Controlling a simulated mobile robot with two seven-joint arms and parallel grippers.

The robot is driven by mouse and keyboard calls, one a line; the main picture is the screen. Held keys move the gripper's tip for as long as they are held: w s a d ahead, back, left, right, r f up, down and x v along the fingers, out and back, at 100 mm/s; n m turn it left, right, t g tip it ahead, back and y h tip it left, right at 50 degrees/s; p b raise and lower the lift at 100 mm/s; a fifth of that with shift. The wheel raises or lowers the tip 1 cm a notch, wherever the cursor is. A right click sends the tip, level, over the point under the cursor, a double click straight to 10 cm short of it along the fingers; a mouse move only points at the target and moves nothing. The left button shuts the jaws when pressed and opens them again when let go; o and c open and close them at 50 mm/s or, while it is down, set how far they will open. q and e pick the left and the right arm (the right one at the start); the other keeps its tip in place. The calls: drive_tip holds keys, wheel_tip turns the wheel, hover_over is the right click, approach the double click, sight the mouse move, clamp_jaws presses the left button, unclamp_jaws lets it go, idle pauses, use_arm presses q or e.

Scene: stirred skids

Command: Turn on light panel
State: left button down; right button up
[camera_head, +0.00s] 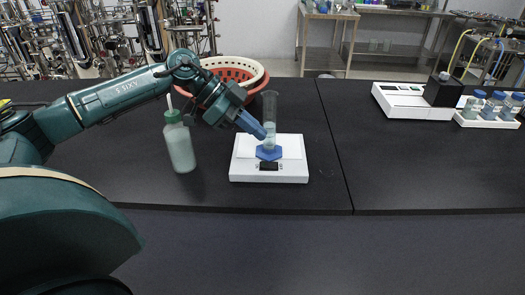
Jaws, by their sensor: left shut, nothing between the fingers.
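A flat white device (292,171) sits near the front edge of the black bench, with a small dark display on its front. No other thing here clearly looks like a light panel. A clear tall cylinder (269,104) with a blue six-sided base stands upright on the device. My left gripper (264,136) comes down from the upper left, with its blue fingers shut and empty. Its tips overlap the cylinder's lower part in the picture; I cannot tell whether they touch it. My right gripper is out of view.
A green-capped squeeze bottle (180,148) stands left of the device, below my left arm. Round baskets (238,68) are behind the gripper. A white instrument (405,101) with a black block and a rack of small bottles (485,122) are at right. The right bench is mostly clear.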

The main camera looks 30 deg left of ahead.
use_arm(q)
drive_tip(key=a+r+n+y, duration=0.2)
drive_tip(key=a, duration=0.4)
drive_tip(key=shift+s+a, duration=0.15)
drive_tip(key=shift+a, duration=0.05)
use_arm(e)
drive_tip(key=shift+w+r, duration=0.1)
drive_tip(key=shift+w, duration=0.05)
use_arm(q)
drive_tip(key=p, duration=0.1)
hover_over(267, 164)
drive_tip(key=s+a, duration=0.1)
drive_tip(key=f, duration=0.8)
drive_tip(key=shift+s+a, duration=0.1)
drive_tip(key=shift+a, duration=0.1)
drive_tip(key=shift+s+a+f, duration=0.1)
drive_tip(key=shift+a+f, duration=0.05)
drive_tip(key=shift+f, duration=0.45)
drive_tip(key=shift+a+f, duration=0.1)
drive_tip(key=shift+f, duration=0.5)
drive_tip(key=shift+a+f, duration=0.1)
drive_tip(key=shift+f, duration=0.55)
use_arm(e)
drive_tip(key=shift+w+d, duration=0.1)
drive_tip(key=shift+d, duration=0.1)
